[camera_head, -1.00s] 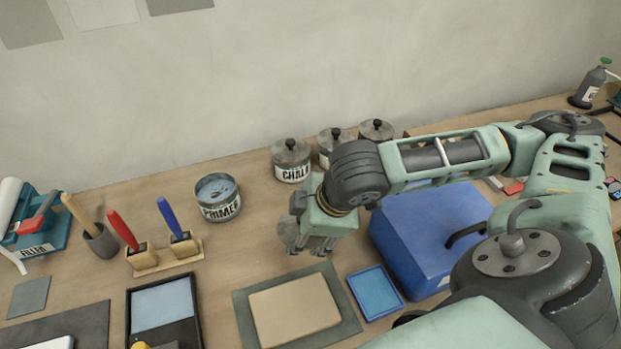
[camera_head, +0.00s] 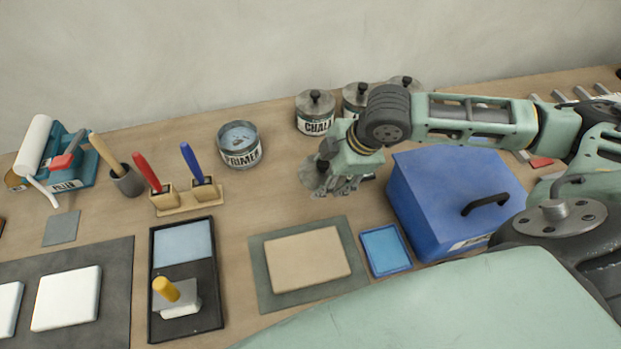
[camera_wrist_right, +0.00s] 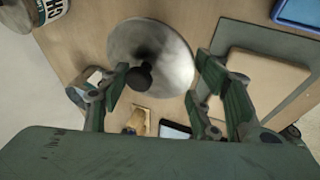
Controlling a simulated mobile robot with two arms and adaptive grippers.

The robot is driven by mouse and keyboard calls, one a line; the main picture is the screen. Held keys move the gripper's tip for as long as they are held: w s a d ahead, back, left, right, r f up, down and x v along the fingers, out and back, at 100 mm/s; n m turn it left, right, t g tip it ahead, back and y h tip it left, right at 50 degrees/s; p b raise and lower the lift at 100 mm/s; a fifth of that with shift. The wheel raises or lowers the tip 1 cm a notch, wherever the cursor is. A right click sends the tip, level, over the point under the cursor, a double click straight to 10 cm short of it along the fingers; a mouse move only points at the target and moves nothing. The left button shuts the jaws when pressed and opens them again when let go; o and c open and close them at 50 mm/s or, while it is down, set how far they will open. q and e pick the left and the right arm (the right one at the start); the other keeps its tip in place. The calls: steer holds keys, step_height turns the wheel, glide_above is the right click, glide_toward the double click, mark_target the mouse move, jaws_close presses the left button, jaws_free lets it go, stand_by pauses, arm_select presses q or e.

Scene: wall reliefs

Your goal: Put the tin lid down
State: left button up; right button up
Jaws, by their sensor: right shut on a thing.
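The tin lid is a round grey metal disc (camera_head: 313,173) with a black knob, partly hidden behind the fingers in the head view. My right gripper (camera_head: 338,187) is shut on it and holds it over the bench, between the chalk tin and the tan board. In the right wrist view the lid (camera_wrist_right: 165,50) shows large, with its dark knob between the fingers of my right gripper (camera_wrist_right: 165,88). How high it is above the bench I cannot tell. The open primer tin (camera_head: 240,146) stands to the left of the lid. My left gripper is not in view.
A lidded chalk tin (camera_head: 315,124) and two more lidded tins stand behind. A blue box (camera_head: 452,195) is close on the right. A tan board on a grey mat (camera_head: 262,290) and a blue tray (camera_head: 386,250) lie in front. Bare bench lies left of the lid.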

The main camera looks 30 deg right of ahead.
mark_target(310, 172)
steer(key=w, duration=0.1)
steer(key=w+a+f, duration=0.2)
steer(key=shift+w+a+f+p, duration=0.1)
steer(key=shift+w+f+p, duration=0.15)
steer(key=shift+w+p, duration=0.1)
step_height(310, 172, down, 3)
steer(key=shift+s+f+p, duration=0.1)
steer(key=shift+p, duration=0.3)
steer(key=shift+f, duration=0.4)
steer(key=shift+f, duration=0.2)
steer(key=shift+f, duration=0.4)
steer(key=o, duration=1.1)
steer(key=shift+r, duration=0.1)
steer(key=shift+r, duration=0.25)
steer(key=b+v, duration=0.1)
steer(key=v, duration=1.1)
steer(key=shift+r, duration=0.3)
